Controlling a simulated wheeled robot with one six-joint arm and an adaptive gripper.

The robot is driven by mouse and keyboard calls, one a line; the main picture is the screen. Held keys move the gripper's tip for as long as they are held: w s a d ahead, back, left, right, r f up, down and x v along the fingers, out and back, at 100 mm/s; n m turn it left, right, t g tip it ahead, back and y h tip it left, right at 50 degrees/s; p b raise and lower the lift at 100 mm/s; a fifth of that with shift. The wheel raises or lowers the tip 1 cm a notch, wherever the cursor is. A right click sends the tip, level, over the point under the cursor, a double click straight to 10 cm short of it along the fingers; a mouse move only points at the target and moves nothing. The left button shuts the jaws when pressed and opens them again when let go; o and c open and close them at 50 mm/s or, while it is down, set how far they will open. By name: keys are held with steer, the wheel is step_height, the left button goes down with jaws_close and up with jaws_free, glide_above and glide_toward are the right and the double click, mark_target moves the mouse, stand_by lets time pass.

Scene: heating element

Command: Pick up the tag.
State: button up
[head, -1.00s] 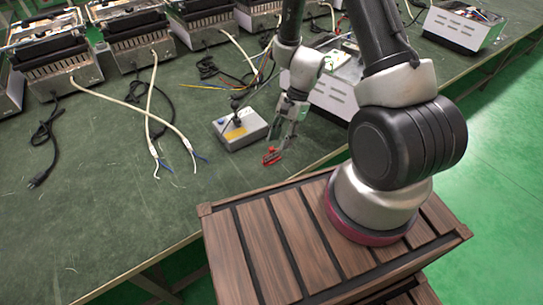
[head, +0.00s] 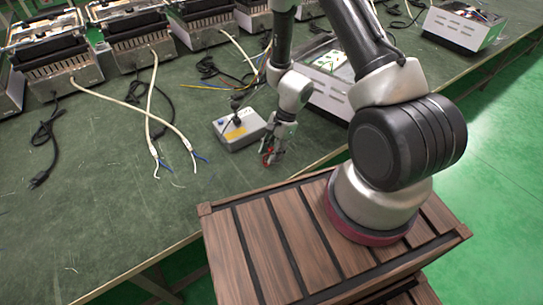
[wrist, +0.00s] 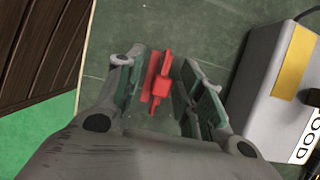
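The tag looks to be the small red piece (wrist: 160,82) lying on the green tabletop; in the head view it shows as a bit of red (head: 267,158), partly hidden by my gripper. My gripper (head: 271,157) points down at it, close to the table. In the wrist view my gripper (wrist: 163,88) is open, with one finger on each side of the red piece. A gap shows between the red piece and the right finger; the left finger is very near it, and I cannot tell if they touch.
A grey box with a yellow label (head: 239,129) stands just left of my gripper; in the wrist view the box (wrist: 275,85) is close to the right finger. White cables (head: 150,115) lie further left. Heater units (head: 125,35) line the back. The table's front edge is near.

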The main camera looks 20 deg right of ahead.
jaws_close()
